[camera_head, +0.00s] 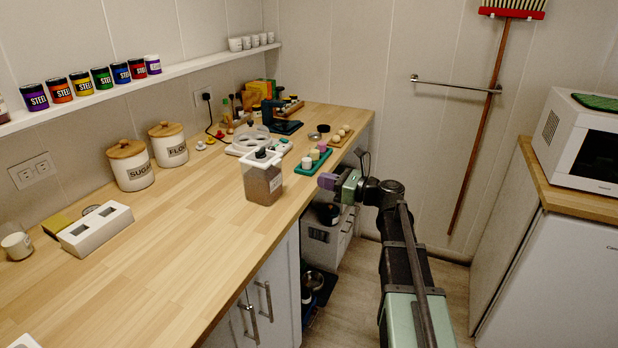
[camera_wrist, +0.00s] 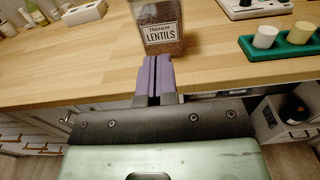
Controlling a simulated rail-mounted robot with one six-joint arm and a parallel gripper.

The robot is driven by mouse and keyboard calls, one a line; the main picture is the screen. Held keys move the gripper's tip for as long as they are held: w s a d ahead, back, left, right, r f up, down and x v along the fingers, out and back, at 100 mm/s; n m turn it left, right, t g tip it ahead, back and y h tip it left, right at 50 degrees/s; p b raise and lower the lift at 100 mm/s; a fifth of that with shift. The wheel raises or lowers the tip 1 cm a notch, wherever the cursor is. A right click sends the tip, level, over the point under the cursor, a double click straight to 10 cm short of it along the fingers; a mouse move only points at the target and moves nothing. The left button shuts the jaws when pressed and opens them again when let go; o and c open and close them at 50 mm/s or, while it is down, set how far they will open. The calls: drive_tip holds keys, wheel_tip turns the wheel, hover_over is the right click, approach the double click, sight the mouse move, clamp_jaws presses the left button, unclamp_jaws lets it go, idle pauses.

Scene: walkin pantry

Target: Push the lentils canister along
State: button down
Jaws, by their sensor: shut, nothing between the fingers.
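The lentils canister (camera_head: 263,182) is a clear square jar of brown lentils with a dark knob on its lid. It stands upright on the wooden counter, near the front edge. In the wrist view the canister (camera_wrist: 162,30) shows its "LENTILS" label, straight ahead of my fingers; its top is cut off. My gripper (camera_head: 326,181) has purple fingers and is shut and empty, to the right of the canister in the head view, with a gap between. In the wrist view my gripper (camera_wrist: 155,60) points at the canister's lower part; whether it touches cannot be told there.
A green tray with small cups (camera_head: 313,160) stands just behind the canister. A white appliance (camera_head: 251,139) sits further back. Sugar (camera_head: 131,165) and flour (camera_head: 169,144) canisters stand by the wall. The counter (camera_head: 190,255) left and in front of the lentils is mostly clear.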

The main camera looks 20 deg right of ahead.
sight(277, 169)
drive_tip(key=x, duration=1.2)
drive_tip(key=shift+w+a, duration=0.2)
drive_tip(key=shift+a, duration=0.05)
drive_tip(key=shift+w, duration=0.1)
